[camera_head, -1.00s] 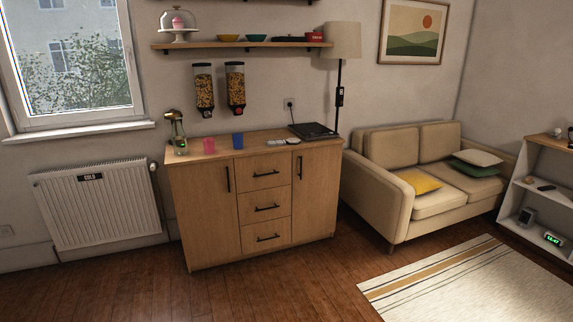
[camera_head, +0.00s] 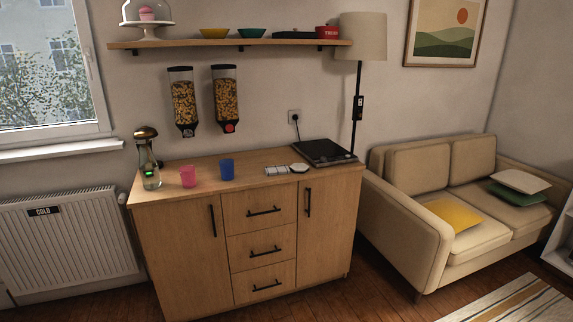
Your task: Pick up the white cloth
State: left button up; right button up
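A small pale, flat item with grid-like lines (camera_head: 276,171), possibly the folded white cloth, lies on top of the wooden cabinet (camera_head: 189,207). A small white flat piece (camera_head: 299,168) lies just right of it, left of the black hob (camera_head: 323,152). Both are too small to tell which is cloth. Neither of my grippers is in view.
Two cereal dispensers (camera_head: 226,95) hang above. A radiator (camera_head: 65,240) is left, a sofa (camera_head: 400,228) right. Floor shows at the cabinet's foot.

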aim_at(275, 170)
jog(key=i+u, duration=0.1)
jog(key=i, duration=0.6)
jog(key=i+l, duration=0.15)
jog(key=i, duration=0.6)
jog(key=j+u, duration=0.05)
